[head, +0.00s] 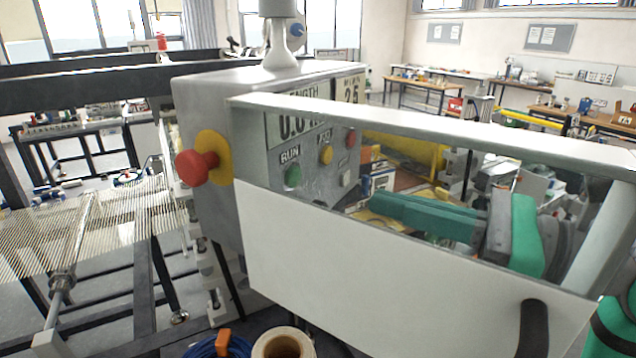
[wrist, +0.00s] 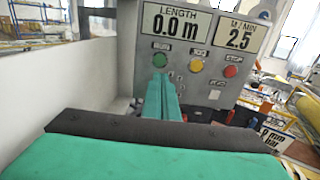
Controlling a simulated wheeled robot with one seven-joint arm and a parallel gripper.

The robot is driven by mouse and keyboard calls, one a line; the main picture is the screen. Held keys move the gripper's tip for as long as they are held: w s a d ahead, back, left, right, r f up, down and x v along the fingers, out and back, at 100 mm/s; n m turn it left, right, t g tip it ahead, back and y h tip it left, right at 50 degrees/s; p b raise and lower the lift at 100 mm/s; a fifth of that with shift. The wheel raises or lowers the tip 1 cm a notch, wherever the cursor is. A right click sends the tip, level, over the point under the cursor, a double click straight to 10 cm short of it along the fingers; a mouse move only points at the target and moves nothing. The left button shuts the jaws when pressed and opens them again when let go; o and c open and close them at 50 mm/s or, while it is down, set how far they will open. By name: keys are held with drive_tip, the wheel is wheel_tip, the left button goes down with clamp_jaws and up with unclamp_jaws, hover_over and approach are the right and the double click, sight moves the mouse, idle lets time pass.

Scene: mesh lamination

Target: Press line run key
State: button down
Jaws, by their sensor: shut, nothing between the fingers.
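The green run key (head: 293,176) sits on the grey control box (head: 212,108) under the label RUN. It also shows in the wrist view (wrist: 160,60), unobstructed. My gripper (head: 374,205) has teal fingers, shut together and empty, pointing left toward the panel. In the head view the fingertips are right of and a little lower than the run key, apart from it. In the wrist view the fingertips (wrist: 161,80) appear just below the green key. The length display (wrist: 178,23) reads 0.0 m.
A yellow key (wrist: 196,65) and a red stop key (wrist: 231,71) sit right of the run key. A red emergency knob (head: 197,166) is on the box's left side. A white framed guard (head: 380,270) with a dark handle stands between the head camera and my arm.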

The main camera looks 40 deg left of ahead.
drive_tip(key=s+a, duration=0.1)
drive_tip(key=a, duration=1)
drive_tip(key=shift+s, duration=0.35)
drive_tip(key=shift+a, duration=0.8)
drive_tip(key=shift+s+a, duration=0.1)
drive_tip(key=w+d, duration=0.3)
drive_tip(key=d, duration=2.1)
drive_tip(key=shift+w+d, duration=0.2)
drive_tip(key=shift+d, duration=0.1)
